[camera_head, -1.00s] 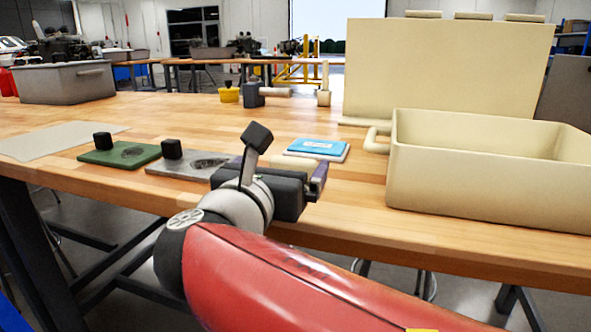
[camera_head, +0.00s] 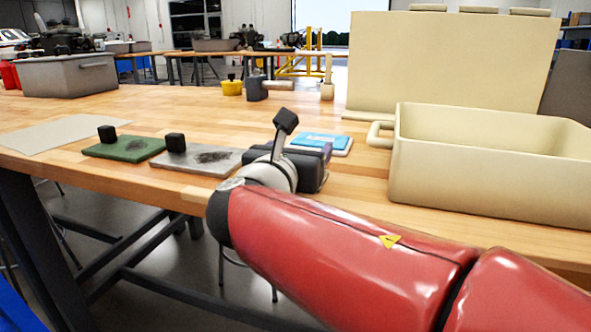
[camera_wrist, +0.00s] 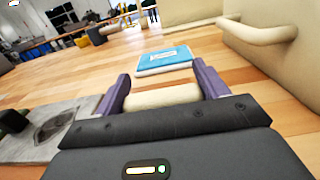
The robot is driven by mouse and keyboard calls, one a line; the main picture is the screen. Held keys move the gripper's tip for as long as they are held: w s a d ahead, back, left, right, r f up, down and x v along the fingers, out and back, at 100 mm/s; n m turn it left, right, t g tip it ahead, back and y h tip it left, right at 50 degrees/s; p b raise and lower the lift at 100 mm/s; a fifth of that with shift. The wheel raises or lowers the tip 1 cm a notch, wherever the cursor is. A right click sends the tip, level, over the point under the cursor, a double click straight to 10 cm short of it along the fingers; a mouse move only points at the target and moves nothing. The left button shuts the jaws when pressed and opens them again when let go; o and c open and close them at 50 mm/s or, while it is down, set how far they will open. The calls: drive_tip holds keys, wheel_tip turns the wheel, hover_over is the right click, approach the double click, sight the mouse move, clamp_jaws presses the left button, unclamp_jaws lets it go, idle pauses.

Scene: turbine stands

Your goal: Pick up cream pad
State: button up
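The cream pad (camera_wrist: 163,96) lies on the wooden table between the two purple fingers of my gripper (camera_wrist: 160,72) in the wrist view. The fingers stand wide apart, one on each side of the pad, and I see no clear grip on it. In the head view my gripper (camera_head: 310,168) is low over the table's front part and hides the pad.
A blue and white booklet (camera_head: 320,142) lies just beyond the gripper. A grey plate (camera_head: 200,161) and a green plate (camera_head: 122,148), each with a black block, lie to the left. A large cream bin (camera_head: 480,180) stands to the right.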

drive_tip(key=c, duration=0.4)
drive_tip(key=shift+c, duration=0.2)
